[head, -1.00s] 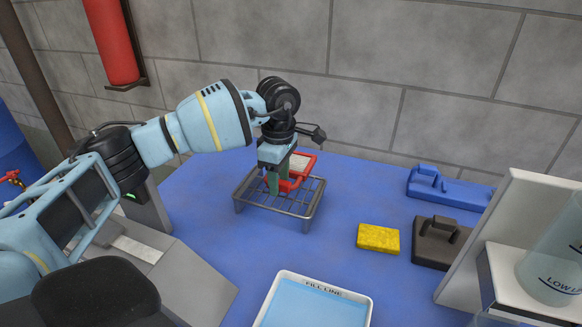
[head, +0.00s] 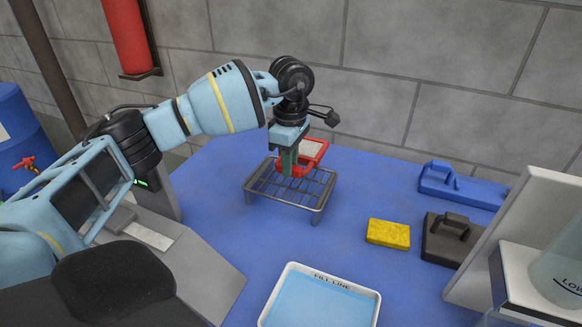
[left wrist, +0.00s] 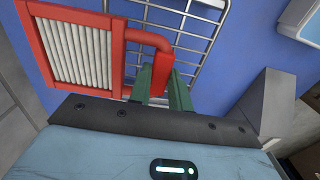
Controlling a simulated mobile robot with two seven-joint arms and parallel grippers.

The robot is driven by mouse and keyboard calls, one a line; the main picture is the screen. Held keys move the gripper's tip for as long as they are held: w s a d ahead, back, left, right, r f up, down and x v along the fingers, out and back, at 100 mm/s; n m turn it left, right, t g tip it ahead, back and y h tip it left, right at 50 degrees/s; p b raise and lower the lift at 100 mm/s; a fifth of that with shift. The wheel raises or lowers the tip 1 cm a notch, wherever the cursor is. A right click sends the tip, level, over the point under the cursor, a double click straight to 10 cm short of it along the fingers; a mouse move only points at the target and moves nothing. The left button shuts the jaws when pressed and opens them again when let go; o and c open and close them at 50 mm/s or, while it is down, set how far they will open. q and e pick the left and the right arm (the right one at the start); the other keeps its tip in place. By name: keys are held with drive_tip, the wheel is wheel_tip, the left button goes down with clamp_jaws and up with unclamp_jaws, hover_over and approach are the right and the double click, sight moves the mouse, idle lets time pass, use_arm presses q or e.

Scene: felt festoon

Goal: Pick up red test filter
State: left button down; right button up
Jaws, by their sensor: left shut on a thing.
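The red test filter (head: 314,150) has a red frame, pale pleats and a red handle. In the head view it is over the wire rack (head: 272,191), partly hidden by my left gripper (head: 289,167). My left gripper points down and is shut on the filter's handle. In the left wrist view the filter (left wrist: 82,50) shows at upper left, with its red handle running between the green fingers (left wrist: 160,88). The rack (left wrist: 186,32) shows behind it. I cannot tell whether the filter touches the rack. My right gripper is not in view.
A white tray of blue liquid marked "FILL LINE" (head: 321,276) stands at the front. A yellow sponge (head: 388,233), a dark handled block (head: 450,238) and a blue handled block (head: 460,186) lie to the right. A white stand (head: 500,235) is at far right.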

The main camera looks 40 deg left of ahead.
use_arm(q)
drive_tip(key=shift+r, duration=0.85)
drive_tip(key=s+d, duration=0.2)
drive_tip(key=s, duration=0.5)
drive_tip(key=s+d+r, duration=0.1)
drive_tip(key=s, duration=0.7)
drive_tip(key=shift+s+d+b, duration=0.3)
drive_tip(key=shift+d+b, duration=0.05)
drive_tip(key=shift+b, duration=0.1)
drive_tip(key=shift+r, duration=0.1)
